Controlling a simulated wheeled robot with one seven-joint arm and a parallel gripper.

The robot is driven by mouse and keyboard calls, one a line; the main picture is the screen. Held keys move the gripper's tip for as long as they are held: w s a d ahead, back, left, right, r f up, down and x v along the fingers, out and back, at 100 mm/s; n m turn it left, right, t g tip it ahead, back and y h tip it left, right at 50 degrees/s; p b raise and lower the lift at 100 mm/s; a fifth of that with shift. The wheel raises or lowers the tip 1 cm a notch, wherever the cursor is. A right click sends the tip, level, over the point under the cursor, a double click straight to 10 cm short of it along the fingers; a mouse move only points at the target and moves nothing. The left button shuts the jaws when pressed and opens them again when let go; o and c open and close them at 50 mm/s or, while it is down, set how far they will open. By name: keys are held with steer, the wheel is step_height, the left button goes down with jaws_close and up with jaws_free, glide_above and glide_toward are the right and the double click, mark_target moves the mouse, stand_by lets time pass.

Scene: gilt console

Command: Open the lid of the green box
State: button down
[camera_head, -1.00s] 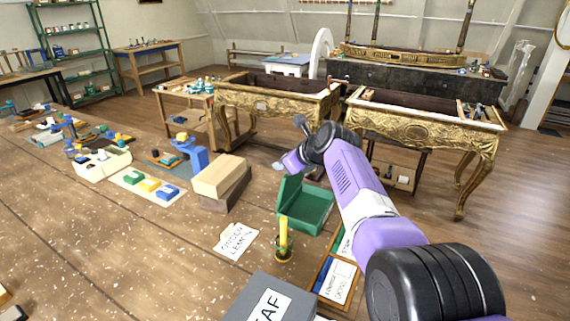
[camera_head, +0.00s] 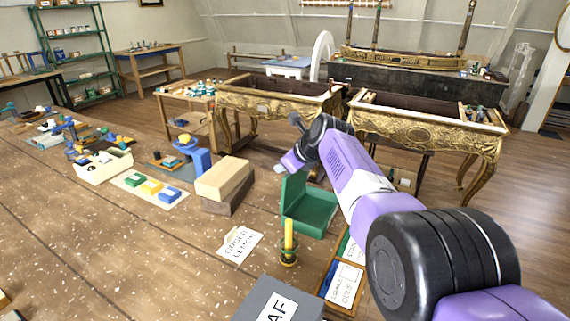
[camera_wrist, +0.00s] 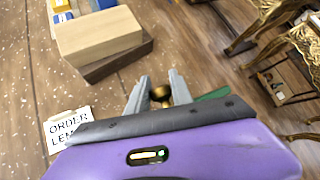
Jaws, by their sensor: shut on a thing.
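The green box (camera_head: 315,215) stands on the bench near its far edge. Its lid (camera_head: 293,195) is raised, standing steeply up at the left side of the box. My gripper (camera_head: 282,166) is beside the top of the lid in the head view; its fingertips are too small to make out there. In the wrist view my gripper (camera_wrist: 160,90) has its two grey fingers around a round brass-coloured knob (camera_wrist: 160,93). A strip of green lid (camera_wrist: 213,94) shows just right of the fingers. My purple wrist hides the rest of the box there.
A candle in a holder (camera_head: 288,250) stands in front of the box. A wooden block stack (camera_head: 225,180) lies to the left, with a lettered card (camera_head: 240,244) nearer. A labelled tray (camera_head: 340,285) and grey box (camera_head: 275,303) are near. Gilt consoles (camera_head: 425,130) stand beyond.

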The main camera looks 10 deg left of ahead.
mark_target(291, 178)
steer(key=c, duration=1.1)
jaws_free()
steer(key=shift+s+a+f, duration=0.15)
steer(key=shift+s+f, duration=0.15)
steer(key=shift+f, duration=0.3)
steer(key=shift+c, duration=0.2)
steer(key=shift+w+r, duration=0.1)
steer(key=shift+r, duration=0.2)
steer(key=shift+d+r+p, duration=0.25)
steer(key=shift+r+p, duration=0.15)
steer(key=shift+p, duration=0.65)
steer(key=p+v, duration=0.1)
steer(key=p, duration=0.2)
steer(key=shift+s+d+r, duration=0.1)
steer(key=shift+s+r, duration=0.15)
steer(key=shift+r, duration=0.05)
steer(key=shift+s+f+p+v, duration=0.1)
steer(key=shift+s+p+v, duration=0.05)
steer(key=shift+v, duration=1.1)
steer(key=shift+s+f+p+v, duration=0.15)
steer(key=shift+v, duration=1.15)
